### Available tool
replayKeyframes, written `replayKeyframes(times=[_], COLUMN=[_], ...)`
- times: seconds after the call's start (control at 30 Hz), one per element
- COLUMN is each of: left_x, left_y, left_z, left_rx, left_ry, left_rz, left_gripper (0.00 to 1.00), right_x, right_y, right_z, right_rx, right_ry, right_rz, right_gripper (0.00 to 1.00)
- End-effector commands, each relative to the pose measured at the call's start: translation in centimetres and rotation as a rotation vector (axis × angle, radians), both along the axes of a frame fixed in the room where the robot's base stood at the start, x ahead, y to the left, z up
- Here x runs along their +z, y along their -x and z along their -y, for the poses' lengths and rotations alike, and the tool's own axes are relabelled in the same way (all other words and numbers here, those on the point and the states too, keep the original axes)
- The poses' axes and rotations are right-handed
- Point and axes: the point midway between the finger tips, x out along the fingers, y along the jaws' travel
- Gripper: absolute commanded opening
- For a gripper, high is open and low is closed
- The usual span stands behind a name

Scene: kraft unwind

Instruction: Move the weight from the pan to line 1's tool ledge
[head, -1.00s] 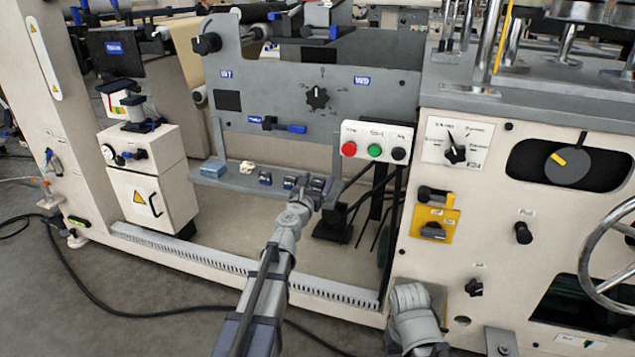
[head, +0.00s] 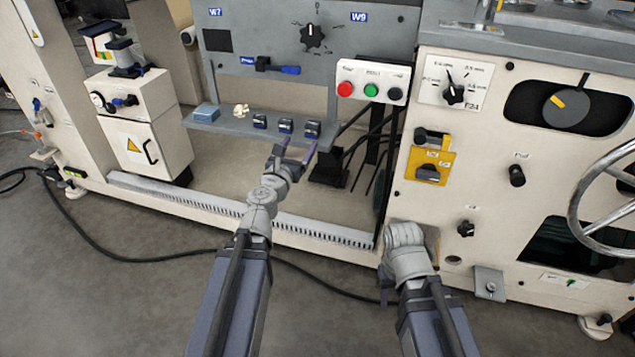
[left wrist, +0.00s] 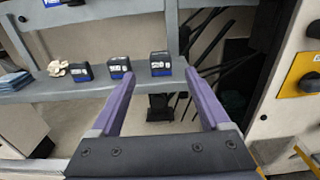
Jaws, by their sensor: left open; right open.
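The grey tool ledge (head: 228,125) runs below the grey control panel. Three small dark blocks with labels stand on it: a left one (head: 260,121), a middle one (head: 286,126) and a right one (head: 312,130). They also show in the left wrist view, the right block (left wrist: 161,64) just beyond my fingers. I cannot tell which thing is the weight, and I cannot make out a pan. My left gripper (head: 293,152) is open and empty, just in front of the ledge, its purple fingers pointing at the right block. My right arm is low at the right; its fingers are hidden.
A black stand (head: 328,170) with thin rods is beneath. A toothed rail (head: 290,226) runs along the bottom.

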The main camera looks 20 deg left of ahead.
Motion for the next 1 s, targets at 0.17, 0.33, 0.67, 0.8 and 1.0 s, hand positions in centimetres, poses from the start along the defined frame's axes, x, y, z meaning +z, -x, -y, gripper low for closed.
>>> replayKeyframes(times=[0.17,0.33,0.67,0.8,1.0], left_x=[-0.5,-4.8,-19.5,-21.6,-21.8], left_y=[-0.1,2.1,16.6,20.9,23.5], left_z=[3.0,14.6,23.8,21.4,18.9], left_rx=[-0.089,-0.499,-1.659,-2.091,2.067], left_ry=[-0.135,-0.754,-2.026,-2.262,1.994], left_rz=[-0.012,-0.025,0.171,0.262,-0.271], left_gripper=[0.80,0.80,0.80,0.80,0.80], right_x=[0.0,0.0,0.0,0.0,0.0], right_y=[0.0,0.0,0.0,0.0,0.0], right_z=[0.0,0.0,0.0,0.0,0.0], right_rx=[0.000,0.000,0.000,0.000,0.000], right_ry=[0.000,0.000,0.000,0.000,0.000], right_rz=[0.000,0.000,0.000,0.000,0.000], right_gripper=[0.50,0.50,0.50,0.50,0.50])
